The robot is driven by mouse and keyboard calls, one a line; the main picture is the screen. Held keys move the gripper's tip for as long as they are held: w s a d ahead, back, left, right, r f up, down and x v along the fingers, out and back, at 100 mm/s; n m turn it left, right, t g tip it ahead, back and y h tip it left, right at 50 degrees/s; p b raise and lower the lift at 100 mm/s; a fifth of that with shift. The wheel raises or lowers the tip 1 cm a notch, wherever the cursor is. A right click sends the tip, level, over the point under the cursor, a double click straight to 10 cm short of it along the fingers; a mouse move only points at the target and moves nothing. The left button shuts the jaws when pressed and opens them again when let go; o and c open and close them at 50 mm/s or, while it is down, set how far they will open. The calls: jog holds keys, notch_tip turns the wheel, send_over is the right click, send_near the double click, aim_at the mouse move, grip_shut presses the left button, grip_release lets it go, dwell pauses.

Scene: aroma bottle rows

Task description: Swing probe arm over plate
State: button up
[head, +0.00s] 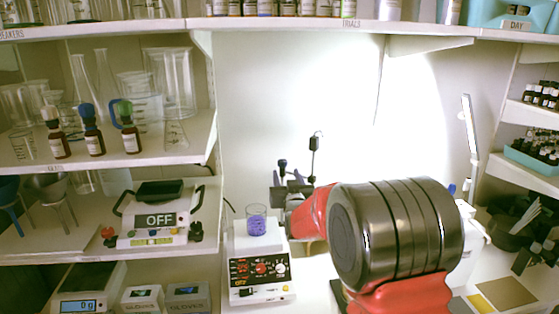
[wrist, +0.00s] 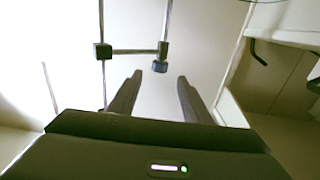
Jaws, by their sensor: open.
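The hot plate (head: 260,282) stands on the bench in the head view. A glass beaker (head: 256,224) with purple contents sits on its top. The probe arm is a thin crossbar (wrist: 131,51) in the wrist view, joining an upright rod to a second thin rod through dark clamps. A dark block (wrist: 160,67) is at its right end. My gripper (wrist: 160,76) is open, with the dark block showing between its fingertips; contact cannot be told. In the head view, dark clamp parts (head: 314,143) show behind the hot plate to the right. My arm hides much of that area.
Left shelves hold glassware, dropper bottles (head: 93,138) and a device reading OFF (head: 160,221). A scale (head: 88,285) and glove boxes stand below. Racks of small bottles (head: 540,95) are at the right. A pale wall (head: 270,90) lies behind the plate.

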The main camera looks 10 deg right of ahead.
jog(key=shift+w, duration=0.1)
jog(key=w, duration=1.3)
jog(key=shift+w+d, duration=0.2)
jog(key=shift+w, duration=0.1)
jog(key=shift+c, duration=0.3)
